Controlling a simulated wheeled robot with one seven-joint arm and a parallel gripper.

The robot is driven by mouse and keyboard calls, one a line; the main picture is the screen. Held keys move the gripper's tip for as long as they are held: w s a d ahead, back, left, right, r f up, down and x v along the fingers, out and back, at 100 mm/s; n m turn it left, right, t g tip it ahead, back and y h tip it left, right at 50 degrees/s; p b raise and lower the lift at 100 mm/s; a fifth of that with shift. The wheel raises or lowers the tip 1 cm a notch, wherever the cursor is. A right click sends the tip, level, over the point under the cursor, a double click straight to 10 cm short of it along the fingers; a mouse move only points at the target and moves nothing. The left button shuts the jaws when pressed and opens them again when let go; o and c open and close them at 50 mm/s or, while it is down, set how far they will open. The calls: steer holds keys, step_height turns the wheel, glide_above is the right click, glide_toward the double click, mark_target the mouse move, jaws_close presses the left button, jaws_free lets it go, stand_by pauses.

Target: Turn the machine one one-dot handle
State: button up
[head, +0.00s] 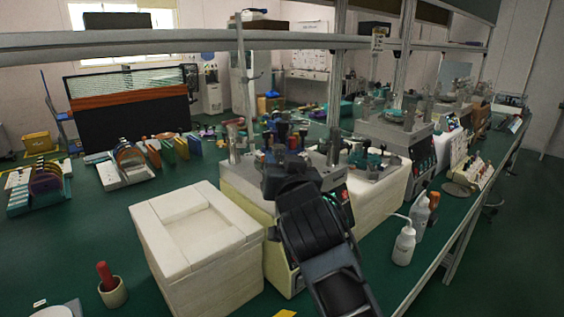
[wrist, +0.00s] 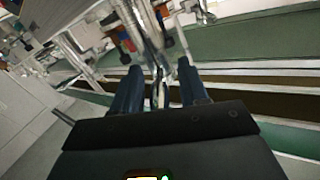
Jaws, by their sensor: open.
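The nearest lapping machine (head: 243,186), a cream cabinet with metal posts and dark knobs on top, stands at the middle of the head view. I cannot read any dot marks, so I cannot tell which handle is the one-dot one. My gripper (wrist: 160,80) shows in the wrist view with two dark blue fingers apart and nothing clearly held between them. Metal rods and fittings (wrist: 140,25) lie beyond the fingertips. In the head view my arm covers the front of this machine, and the fingers are hard to make out among the knobs.
A white box (head: 200,240) stands left of the machine. A second machine (head: 395,135) stands farther back to the right. A white wash bottle (head: 404,243) is near the bench's right edge. A red-handled item in a cup (head: 111,286) is front left. A metal rail (head: 180,47) crosses above.

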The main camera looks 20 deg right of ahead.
jaws_close()
stand_by(0.3)
steer(key=shift+r, duration=0.1)
